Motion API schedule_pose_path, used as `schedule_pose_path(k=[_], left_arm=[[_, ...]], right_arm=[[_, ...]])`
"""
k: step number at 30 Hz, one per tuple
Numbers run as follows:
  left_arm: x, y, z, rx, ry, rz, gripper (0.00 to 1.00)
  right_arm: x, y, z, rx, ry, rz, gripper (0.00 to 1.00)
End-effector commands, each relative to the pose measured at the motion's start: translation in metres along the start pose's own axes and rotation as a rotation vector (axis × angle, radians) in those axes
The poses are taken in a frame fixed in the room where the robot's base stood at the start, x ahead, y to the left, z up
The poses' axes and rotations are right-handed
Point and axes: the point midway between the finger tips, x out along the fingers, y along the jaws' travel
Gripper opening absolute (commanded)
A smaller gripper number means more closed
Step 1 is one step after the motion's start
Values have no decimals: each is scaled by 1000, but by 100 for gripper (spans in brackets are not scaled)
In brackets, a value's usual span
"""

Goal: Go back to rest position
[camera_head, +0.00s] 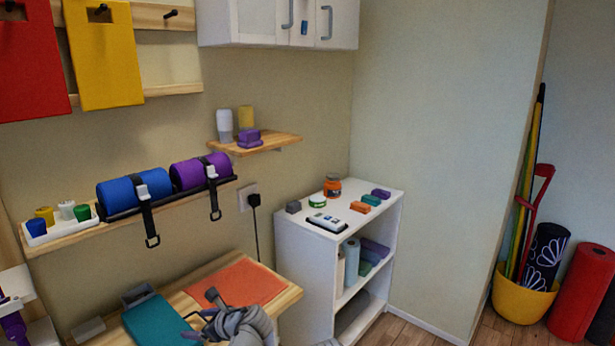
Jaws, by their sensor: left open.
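My left gripper (199,316) shows at the bottom of the head view, grey, with its arm running down out of the frame. Its fingers are apart and I see nothing held between them. It is over the wooden table, between a teal pad (160,323) and an orange mat (250,283). I cannot tell its height above the tabletop. My right gripper is not in view.
The wooden table (290,296) lies under my left gripper. A white shelf unit (297,237) stands right of it. A wall shelf (60,243) bears blue and purple rolls. A yellow bucket (522,302) and red roll (583,290) stand far right.

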Motion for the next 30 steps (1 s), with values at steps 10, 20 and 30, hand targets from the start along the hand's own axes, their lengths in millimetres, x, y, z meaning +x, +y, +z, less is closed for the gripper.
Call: schedule_pose_path(k=[10,20,30], left_arm=[[-31,10,-28,-305,156,48,78],[-110,34,-86,-876,437,303,78],[-216,67,-139,-1373,578,808,78]], right_arm=[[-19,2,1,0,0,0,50],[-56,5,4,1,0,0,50],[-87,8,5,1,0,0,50]])
